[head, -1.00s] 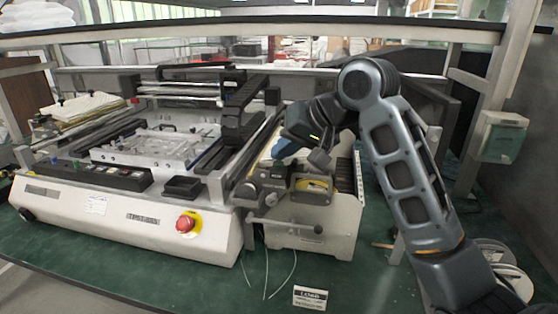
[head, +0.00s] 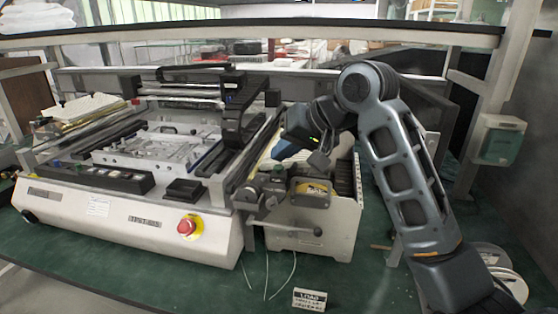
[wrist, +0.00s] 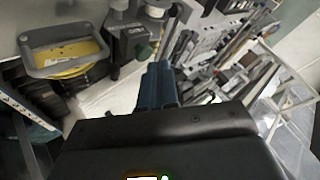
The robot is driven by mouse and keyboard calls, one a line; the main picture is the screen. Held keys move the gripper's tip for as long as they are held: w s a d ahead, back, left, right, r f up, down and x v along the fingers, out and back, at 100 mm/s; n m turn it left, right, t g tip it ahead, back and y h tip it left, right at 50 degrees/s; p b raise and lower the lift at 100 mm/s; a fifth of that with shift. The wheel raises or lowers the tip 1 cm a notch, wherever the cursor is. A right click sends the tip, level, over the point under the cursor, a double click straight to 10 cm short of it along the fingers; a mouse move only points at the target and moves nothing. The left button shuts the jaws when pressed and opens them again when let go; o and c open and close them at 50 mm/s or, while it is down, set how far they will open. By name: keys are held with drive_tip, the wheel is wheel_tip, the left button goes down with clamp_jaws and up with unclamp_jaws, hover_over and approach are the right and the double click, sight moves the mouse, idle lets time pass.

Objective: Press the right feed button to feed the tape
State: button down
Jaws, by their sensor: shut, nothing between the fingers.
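My gripper (head: 284,150) has blue fingers held together, with nothing between them, above the tape feeder (head: 328,232) on the right of the machine. In the wrist view the blue fingertips (wrist: 159,72) show just below and right of a small green button (wrist: 143,51) on a dark feeder module (wrist: 127,42). They look apart from it, though depth is hard to judge. A yellow-labelled feeder module with a grey handle (wrist: 66,52) is at the upper left; it also shows in the head view (head: 312,190). I cannot tell which button is the right feed button.
The white machine (head: 130,215) with a red stop button (head: 187,226) fills the left of the green table (head: 180,285). A clamp lever (head: 290,229) sticks out at the feeder's front. A small sign (head: 309,300) stands in front; white reels (head: 495,265) lie at right.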

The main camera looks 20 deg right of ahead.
idle(0.3)
wheel_tip(320, 180, up, 6)
drive_tip(key=p, duration=0.7)
idle(0.7)
